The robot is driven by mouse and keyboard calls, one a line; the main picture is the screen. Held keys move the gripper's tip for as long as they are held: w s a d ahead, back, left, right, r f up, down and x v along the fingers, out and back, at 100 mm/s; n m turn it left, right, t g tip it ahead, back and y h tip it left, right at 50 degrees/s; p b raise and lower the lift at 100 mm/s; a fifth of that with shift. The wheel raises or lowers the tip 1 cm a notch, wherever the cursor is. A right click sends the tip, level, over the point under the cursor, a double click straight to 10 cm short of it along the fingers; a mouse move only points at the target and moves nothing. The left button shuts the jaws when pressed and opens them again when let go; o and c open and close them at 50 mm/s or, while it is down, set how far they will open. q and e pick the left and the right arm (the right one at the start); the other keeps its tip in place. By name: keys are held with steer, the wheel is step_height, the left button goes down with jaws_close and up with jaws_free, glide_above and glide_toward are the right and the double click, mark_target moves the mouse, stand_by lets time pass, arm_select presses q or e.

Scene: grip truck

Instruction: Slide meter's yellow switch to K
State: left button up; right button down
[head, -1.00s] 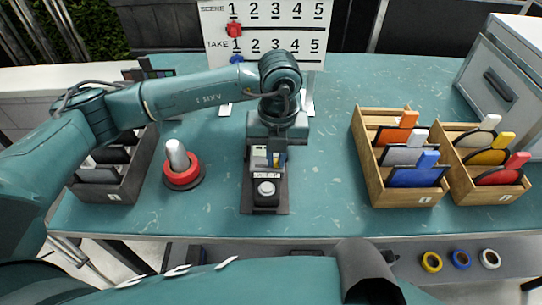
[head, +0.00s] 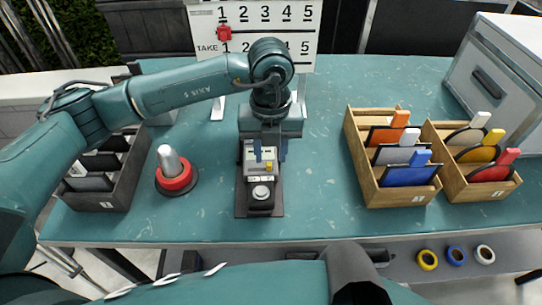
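The meter (head: 261,192) is a small dark and light device lying on a dark base plate in the middle of the teal table, with a round white dial at its near end. Its small yellow switch (head: 268,167) shows on the upper face, towards the right side. The letter K is too small to read. The gripper hides the meter's far end. My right gripper is not in view.
Wooden boxes (head: 384,198) with coloured paddles stand on the right, beside a grey case (head: 492,85). A red ring with a grey post (head: 175,176) and a dark box (head: 105,190) stand left. A white scene/take board (head: 262,30) stands behind.

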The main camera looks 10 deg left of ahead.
mark_target(271, 164)
arm_select(q)
step_height(271, 164, up, 11)
steer(key=shift+b, duration=0.35)
steer(key=shift+f, duration=0.1)
